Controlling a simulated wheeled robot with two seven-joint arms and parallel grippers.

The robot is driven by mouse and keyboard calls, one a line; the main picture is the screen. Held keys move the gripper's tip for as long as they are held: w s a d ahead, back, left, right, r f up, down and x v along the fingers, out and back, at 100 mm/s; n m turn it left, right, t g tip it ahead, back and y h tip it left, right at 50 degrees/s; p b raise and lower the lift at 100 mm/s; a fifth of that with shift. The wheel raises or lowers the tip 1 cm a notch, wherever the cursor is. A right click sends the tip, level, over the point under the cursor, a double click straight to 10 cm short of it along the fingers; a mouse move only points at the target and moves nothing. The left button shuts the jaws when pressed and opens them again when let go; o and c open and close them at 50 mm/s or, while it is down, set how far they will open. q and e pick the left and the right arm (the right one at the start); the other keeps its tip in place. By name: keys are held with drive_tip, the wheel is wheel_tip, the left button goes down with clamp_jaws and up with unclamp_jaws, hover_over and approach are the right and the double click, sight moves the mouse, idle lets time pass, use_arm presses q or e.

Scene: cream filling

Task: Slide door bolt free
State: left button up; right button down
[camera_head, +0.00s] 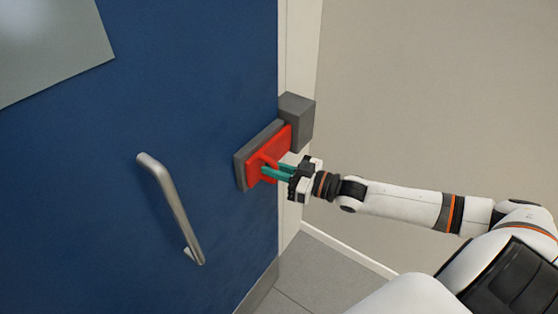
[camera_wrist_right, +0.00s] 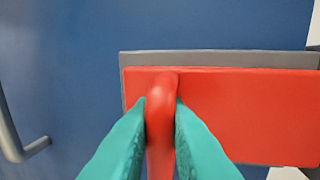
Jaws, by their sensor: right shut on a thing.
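The door bolt is a flat red plate (camera_head: 282,143) with a red knob (camera_wrist_right: 160,110) standing out from it. It lies on a grey backing plate (camera_head: 241,170) on the blue door (camera_head: 200,105). A grey keeper block (camera_head: 297,119) sits on the door frame at the right, and the bolt's right end reaches toward it. My right gripper (camera_head: 266,172) has teal fingers shut on the knob; the right wrist view shows one finger on each side of it. Whether the bolt's end sits inside the keeper cannot be told. My left gripper is not in view.
A metal pull handle (camera_head: 176,205) stands out from the door, left of and below the bolt. A grey panel (camera_head: 50,45) is at the door's upper left. The white door frame (camera_head: 297,60) and a plain wall (camera_head: 430,90) are at the right.

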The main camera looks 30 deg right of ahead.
drive_tip(key=c, duration=1.5)
unclamp_jaws()
drive_tip(key=shift+d, duration=0.15)
drive_tip(key=shift+o, duration=0.2)
drive_tip(key=shift+s+d+f, duration=0.1)
drive_tip(key=shift+s+d, duration=0.05)
drive_tip(key=shift+s, duration=0.1)
drive_tip(key=p+v, duration=0.1)
drive_tip(key=v, duration=1)
drive_tip(key=shift+s, duration=0.15)
drive_tip(key=shift+d, duration=0.1)
